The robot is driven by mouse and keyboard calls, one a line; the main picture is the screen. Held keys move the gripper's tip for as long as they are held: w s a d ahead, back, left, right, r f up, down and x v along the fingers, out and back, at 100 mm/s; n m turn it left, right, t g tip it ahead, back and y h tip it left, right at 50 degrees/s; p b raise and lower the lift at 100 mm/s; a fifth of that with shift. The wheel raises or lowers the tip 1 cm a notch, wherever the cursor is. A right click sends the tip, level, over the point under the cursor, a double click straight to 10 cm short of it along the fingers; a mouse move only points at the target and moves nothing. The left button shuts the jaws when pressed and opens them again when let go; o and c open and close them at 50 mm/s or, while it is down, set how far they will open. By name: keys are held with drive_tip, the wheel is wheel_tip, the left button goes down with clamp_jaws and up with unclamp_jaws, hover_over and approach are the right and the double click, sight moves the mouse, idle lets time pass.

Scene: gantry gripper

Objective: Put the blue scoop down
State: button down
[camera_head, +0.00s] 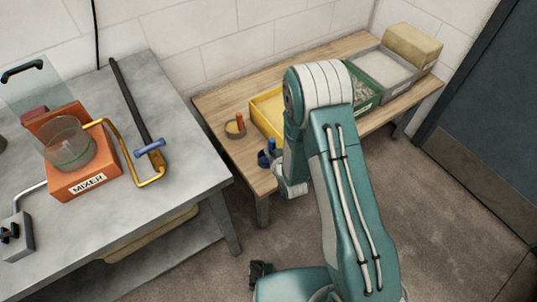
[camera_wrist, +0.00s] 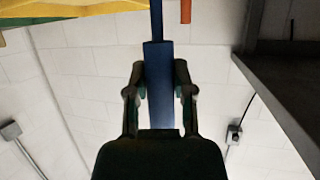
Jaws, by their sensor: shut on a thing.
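My gripper (camera_wrist: 159,75) is shut on the blue scoop in the wrist view. The blue handle (camera_wrist: 158,105) runs between the two fingers, and a thinner blue shaft goes on up out of the frame. In the head view a small blue part of the scoop (camera_head: 267,158) shows near the front edge of the wooden table (camera_head: 215,103), beside the yellow bin. My arm hides most of the gripper there. I cannot tell whether the scoop touches the table.
A yellow bin (camera_head: 262,118), green bin (camera_head: 372,101) and grey bin (camera_head: 400,85) stand on the wooden table. A small round dish (camera_head: 235,131) with an orange-handled tool is at its left. An orange mixer (camera_head: 85,181) and a yellow-blue crank (camera_head: 150,182) are on the grey bench (camera_head: 190,150).

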drive_tip(key=w+f, duration=0.1)
drive_tip(key=f, duration=0.1)
drive_tip(key=w+a+f, duration=0.1)
drive_tip(key=w+f, duration=0.1)
drive_tip(key=shift+w+f, duration=0.15)
drive_tip(key=shift+f, duration=0.05)
drive_tip(key=f, duration=0.3)
drive_tip(key=shift+w, duration=0.2)
drive_tip(key=shift+a+f, duration=0.1)
drive_tip(key=shift+f, duration=0.2)
drive_tip(key=shift+c, duration=2.4)
unclamp_jaws()
